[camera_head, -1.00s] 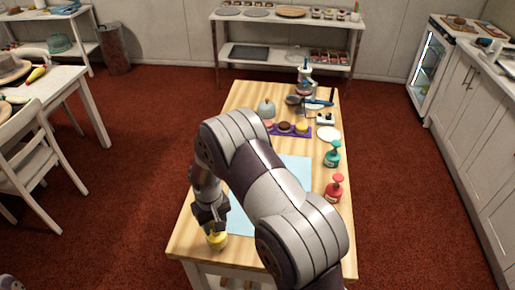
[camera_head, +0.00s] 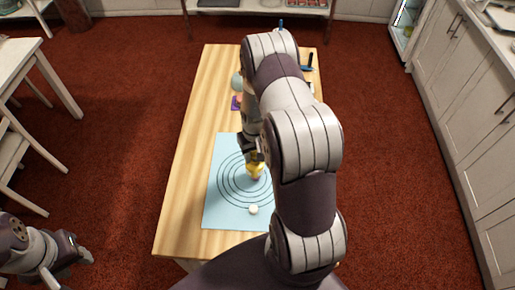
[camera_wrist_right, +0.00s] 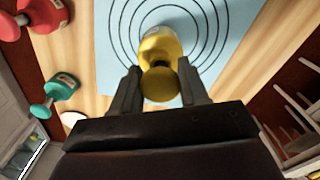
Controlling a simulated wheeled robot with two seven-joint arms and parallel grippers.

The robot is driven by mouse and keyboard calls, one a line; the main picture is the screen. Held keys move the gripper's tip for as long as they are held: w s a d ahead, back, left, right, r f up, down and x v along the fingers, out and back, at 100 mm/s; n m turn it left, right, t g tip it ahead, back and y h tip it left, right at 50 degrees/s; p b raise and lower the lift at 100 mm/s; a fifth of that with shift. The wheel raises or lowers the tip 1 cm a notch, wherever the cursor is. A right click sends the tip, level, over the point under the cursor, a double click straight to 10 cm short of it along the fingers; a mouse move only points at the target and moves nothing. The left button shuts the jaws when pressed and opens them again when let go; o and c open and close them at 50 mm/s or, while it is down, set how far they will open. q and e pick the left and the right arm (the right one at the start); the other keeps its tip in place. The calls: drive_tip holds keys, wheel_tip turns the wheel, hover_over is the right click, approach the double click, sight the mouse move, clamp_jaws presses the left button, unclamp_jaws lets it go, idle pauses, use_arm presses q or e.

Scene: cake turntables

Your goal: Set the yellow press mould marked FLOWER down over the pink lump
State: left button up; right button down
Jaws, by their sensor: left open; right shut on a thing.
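The yellow press mould (camera_head: 255,171) is over the ringed part of the pale blue mat (camera_head: 224,213). My right gripper (camera_head: 252,152) is shut on its knob. In the right wrist view the mould (camera_wrist_right: 162,45) hangs from the knob between the fingers (camera_wrist_right: 158,82); its marking is not readable. I cannot tell whether the mould touches the mat. A small pale, whitish lump (camera_head: 253,209) lies on the mat nearer the front, apart from the mould. No clearly pink lump shows; one could be hidden by the mould or arm. My left gripper (camera_head: 75,253) is open, off the table at lower left.
My right arm hides the table's right side in the head view. The wooden table (camera_head: 190,165) is clear left of the mat.

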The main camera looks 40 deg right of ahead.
sight(255, 161)
drive_tip(key=shift+w+f+b, duration=0.15)
drive_tip(key=shift+f+b, duration=0.15)
drive_tip(key=shift+f, duration=0.5)
drive_tip(key=shift+d+f, duration=0.2)
drive_tip(key=shift+f, duration=0.05)
drive_tip(key=shift+d, duration=0.1)
drive_tip(key=shift+r, duration=0.1)
drive_tip(key=shift+s, duration=0.2)
drive_tip(key=shift+w+a, duration=0.15)
drive_tip(key=shift+a, duration=0.1)
use_arm(q)
drive_tip(key=shift+w+d+f, duration=0.1)
drive_tip(key=shift+d+f, duration=0.15)
drive_tip(key=shift+f, duration=0.45)
use_arm(e)
drive_tip(key=shift+d, duration=0.1)
use_arm(q)
drive_tip(key=shift+f+b, duration=0.15)
drive_tip(key=shift+b, duration=0.15)
use_arm(e)
drive_tip(key=shift+f, duration=0.2)
